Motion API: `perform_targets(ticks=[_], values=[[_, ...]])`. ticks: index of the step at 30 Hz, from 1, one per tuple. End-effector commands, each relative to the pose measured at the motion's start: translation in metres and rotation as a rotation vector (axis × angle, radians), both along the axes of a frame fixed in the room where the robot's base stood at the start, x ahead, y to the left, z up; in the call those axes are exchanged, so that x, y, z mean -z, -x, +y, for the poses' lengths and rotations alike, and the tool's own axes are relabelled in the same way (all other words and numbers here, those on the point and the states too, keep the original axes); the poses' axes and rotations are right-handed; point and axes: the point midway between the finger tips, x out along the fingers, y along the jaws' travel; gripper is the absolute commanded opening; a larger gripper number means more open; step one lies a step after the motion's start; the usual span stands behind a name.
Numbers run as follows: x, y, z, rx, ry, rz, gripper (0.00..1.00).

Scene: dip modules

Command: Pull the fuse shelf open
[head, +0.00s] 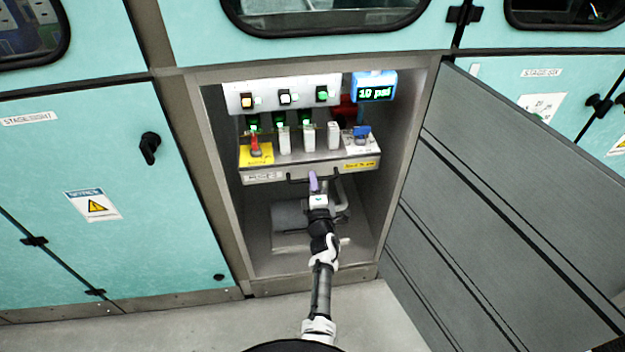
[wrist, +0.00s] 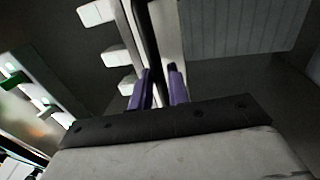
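The fuse shelf (head: 310,168) is a grey metal drawer inside the open cabinet bay, with switches and white fuse blocks on top. A thin black handle (head: 297,180) runs along its front below the yellow label. My gripper (head: 313,180) reaches up from below to the middle of this handle. In the wrist view, the purple fingers (wrist: 161,88) stand close together with a narrow gap, around a strip at the shelf front. They appear shut on the handle, though the contact itself is mostly hidden. The shelf front sits inside the bay.
A large grey door (head: 510,190) stands open to the right of the bay. A grey cylinder with a pipe (head: 290,215) lies below the shelf. Closed teal cabinets (head: 90,190) flank the left. A blue display (head: 375,87) is above the shelf. Floor is clear in front.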

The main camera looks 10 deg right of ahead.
Motion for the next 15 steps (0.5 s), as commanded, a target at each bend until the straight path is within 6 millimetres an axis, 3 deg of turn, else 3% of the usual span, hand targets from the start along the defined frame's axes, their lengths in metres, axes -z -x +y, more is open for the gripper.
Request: perform_targets(ticks=[13,15], values=[[-0.0023,-0.0106,-0.0002,0.001,-0.001,0.000,0.17],[-0.0023,-0.0106,-0.0002,0.001,-0.001,0.000,0.10]])
